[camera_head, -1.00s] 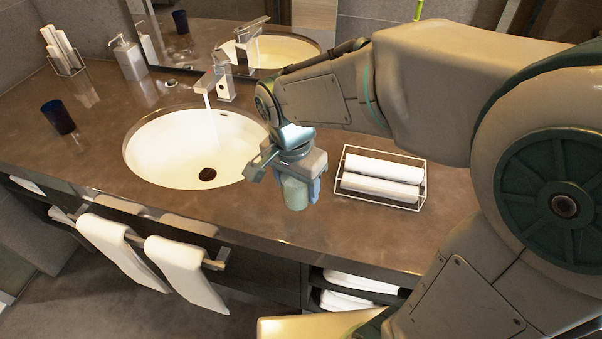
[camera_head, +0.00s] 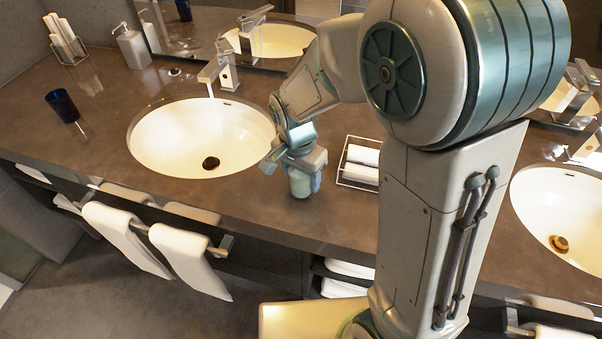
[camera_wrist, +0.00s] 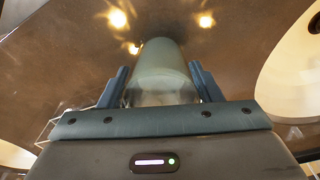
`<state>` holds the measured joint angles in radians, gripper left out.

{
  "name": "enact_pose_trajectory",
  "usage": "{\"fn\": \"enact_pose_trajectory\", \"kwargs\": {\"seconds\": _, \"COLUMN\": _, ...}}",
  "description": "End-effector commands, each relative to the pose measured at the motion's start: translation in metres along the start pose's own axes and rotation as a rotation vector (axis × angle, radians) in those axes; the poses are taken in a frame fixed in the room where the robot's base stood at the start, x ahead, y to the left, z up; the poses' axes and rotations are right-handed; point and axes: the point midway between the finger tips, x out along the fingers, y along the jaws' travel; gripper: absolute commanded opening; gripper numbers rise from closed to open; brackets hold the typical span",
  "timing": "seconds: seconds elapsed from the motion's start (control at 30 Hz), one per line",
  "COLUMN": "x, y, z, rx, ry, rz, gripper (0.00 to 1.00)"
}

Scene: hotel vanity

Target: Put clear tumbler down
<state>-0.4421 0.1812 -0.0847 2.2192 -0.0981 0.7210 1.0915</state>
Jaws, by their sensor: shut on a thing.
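The clear tumbler (camera_head: 300,185) is a small, pale, slightly greenish see-through cup, held below my gripper (camera_head: 300,170) at the front part of the counter (camera_head: 255,208). In the wrist view the tumbler (camera_wrist: 160,75) sits between the two blue fingers of my gripper (camera_wrist: 163,85), which are shut on it. It looks about upright in the head view. It is at or just above the counter top; I cannot tell whether its base touches. My gripper hides its upper part in the head view.
A white sink (camera_head: 165,150) with running water lies left of the tumbler. A wire tray (camera_head: 343,178) of rolled towels stands close on the right, partly hidden by my arm. A dark blue cup (camera_head: 62,105) is far left. White towels (camera_head: 180,255) hang below the front edge.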

Motion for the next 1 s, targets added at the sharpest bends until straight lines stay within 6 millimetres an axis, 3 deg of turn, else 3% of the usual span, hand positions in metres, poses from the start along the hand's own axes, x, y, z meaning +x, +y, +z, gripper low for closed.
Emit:
{"fn": "enact_pose_trajectory", "kwargs": {"seconds": 0.17, "x": 0.004, "y": 0.000, "z": 0.000, "rx": 0.000, "ry": 0.000, "rz": -0.001, "gripper": 0.17}}
{"fn": "enact_pose_trajectory", "kwargs": {"seconds": 0.2, "x": 0.004, "y": 0.000, "z": 0.000, "rx": 0.000, "ry": 0.000, "rz": 0.000, "gripper": 0.64}}
{"fn": "enact_pose_trajectory", "kwargs": {"seconds": 0.27, "x": 0.003, "y": 0.000, "z": 0.000, "rx": 0.000, "ry": 0.000, "rz": 0.000, "gripper": 0.80}}
{"fn": "enact_pose_trajectory", "kwargs": {"seconds": 0.67, "x": -0.004, "y": 0.000, "z": 0.000, "rx": 0.000, "ry": 0.001, "rz": -0.001, "gripper": 0.80}}
{"fn": "enact_pose_trajectory", "kwargs": {"seconds": 1.0, "x": -0.072, "y": -0.001, "z": -0.001, "rx": 0.000, "ry": 0.003, "rz": -0.005, "gripper": 0.80}}
